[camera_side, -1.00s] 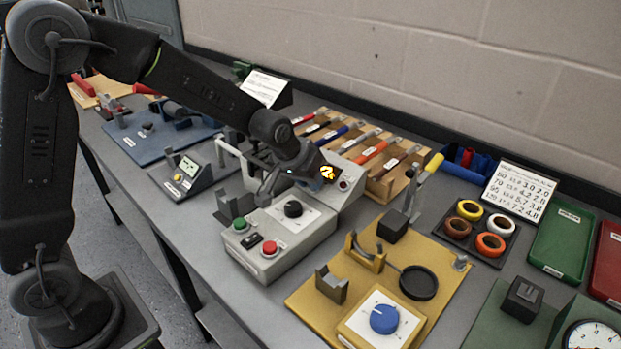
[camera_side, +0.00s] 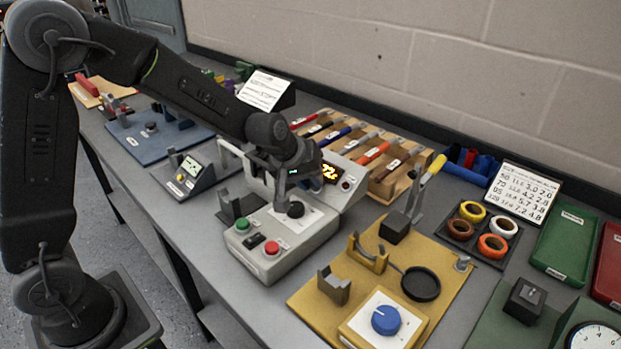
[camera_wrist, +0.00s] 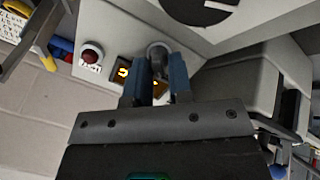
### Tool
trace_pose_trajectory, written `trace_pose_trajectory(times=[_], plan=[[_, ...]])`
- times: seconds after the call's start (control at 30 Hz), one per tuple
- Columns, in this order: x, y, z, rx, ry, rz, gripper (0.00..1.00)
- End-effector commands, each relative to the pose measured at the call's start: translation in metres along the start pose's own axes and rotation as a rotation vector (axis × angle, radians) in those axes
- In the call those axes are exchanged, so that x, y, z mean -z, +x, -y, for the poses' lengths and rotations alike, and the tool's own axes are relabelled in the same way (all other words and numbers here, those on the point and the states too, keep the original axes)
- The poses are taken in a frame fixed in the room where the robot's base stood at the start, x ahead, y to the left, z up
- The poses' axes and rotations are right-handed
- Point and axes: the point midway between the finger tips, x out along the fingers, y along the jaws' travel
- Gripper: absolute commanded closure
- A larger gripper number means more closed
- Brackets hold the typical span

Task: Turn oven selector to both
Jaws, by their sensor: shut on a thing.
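The oven is a pale grey unit (camera_side: 262,262) with an orange lit display (camera_side: 330,172) on its raised sloped part. In the wrist view, a small round grey knob (camera_wrist: 159,52), apparently the oven selector, sits beside the display (camera_wrist: 125,72). My gripper (camera_wrist: 164,68) is shut on this knob, with one blue-grey finger on each side. The knob's pointer and its labels cannot be read. In the side view my gripper hides the knob.
A larger black dial (camera_side: 295,209), a green button (camera_side: 241,225) and a red button (camera_side: 271,248) are on the lower front. A red lamp (camera_side: 347,184) sits beside the display. A tool rack (camera_side: 385,180) stands close behind; a yellow board (camera_side: 315,300) lies to the right.

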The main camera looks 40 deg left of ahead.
Motion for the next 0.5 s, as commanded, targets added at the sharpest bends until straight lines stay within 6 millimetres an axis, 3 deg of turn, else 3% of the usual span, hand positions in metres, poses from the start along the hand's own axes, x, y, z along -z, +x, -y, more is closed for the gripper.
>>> trace_pose_trajectory(times=[0.27, 0.3, 0.5], plan=[[-0.0011, 0.0004, 0.0005, 0.002, -0.001, 0.003, 1.0], [-0.0012, 0.0004, 0.0005, 0.002, -0.001, 0.003, 0.77], [-0.0007, 0.0003, 0.0003, 0.001, 0.0, 0.002, 0.59]])
